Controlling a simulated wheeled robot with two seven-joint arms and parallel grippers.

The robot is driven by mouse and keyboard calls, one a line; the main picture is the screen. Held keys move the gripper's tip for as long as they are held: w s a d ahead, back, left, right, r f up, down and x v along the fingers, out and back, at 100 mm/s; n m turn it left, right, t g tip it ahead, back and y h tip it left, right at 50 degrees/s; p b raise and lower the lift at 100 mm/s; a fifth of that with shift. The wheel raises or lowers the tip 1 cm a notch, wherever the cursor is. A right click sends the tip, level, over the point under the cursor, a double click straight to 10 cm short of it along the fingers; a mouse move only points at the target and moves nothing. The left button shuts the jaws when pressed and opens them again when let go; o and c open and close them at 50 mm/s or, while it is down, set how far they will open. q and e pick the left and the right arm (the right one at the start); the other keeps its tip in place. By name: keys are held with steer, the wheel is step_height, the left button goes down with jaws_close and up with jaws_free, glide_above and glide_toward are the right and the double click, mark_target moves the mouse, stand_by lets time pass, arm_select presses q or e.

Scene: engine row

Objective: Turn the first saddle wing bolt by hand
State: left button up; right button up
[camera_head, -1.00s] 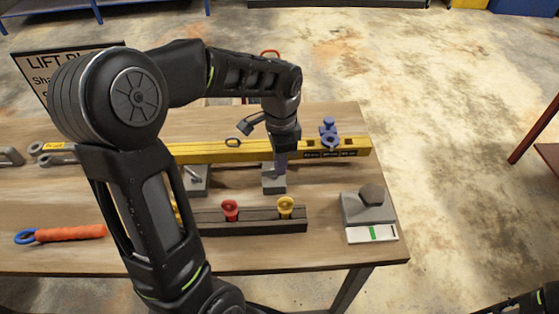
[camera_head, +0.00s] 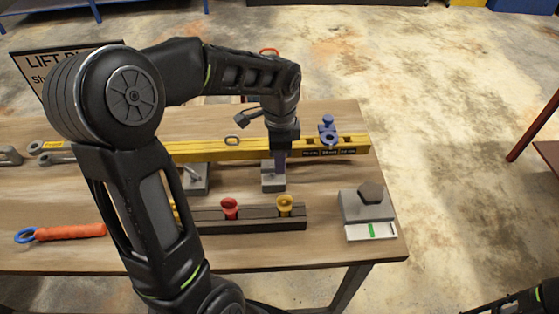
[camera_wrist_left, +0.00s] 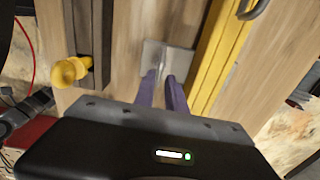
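A grey saddle block (camera_head: 273,184) stands on the bench in front of the yellow level; it also shows in the left wrist view (camera_wrist_left: 180,60). My left gripper (camera_head: 280,160) points down over it. In the left wrist view its two purple fingers (camera_wrist_left: 162,80) stand slightly apart, with a gap between them. A thin grey piece, seemingly the wing bolt (camera_wrist_left: 159,66), shows at the fingertips; contact is unclear. A second saddle block (camera_head: 196,184) with a tilted bolt (camera_head: 192,172) is to the left, partly behind my arm. My right gripper is out of view.
A yellow level (camera_head: 228,151) runs behind the blocks. A dark rail (camera_head: 260,223) with a red knob (camera_head: 230,208) and a yellow knob (camera_head: 285,204) lies in front. A grey block with a hexagonal piece (camera_head: 371,193) sits at right. A blue fitting (camera_head: 328,130) is behind.

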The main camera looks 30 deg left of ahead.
arm_select(q)
steer(key=shift+o, duration=1.1)
steer(key=shift+f, duration=0.15)
steer(key=shift+s, duration=0.1)
step_height(320, 180, up, 8)
steer(key=shift+d+f+b, duration=0.1)
steer(key=shift+b, duration=0.25)
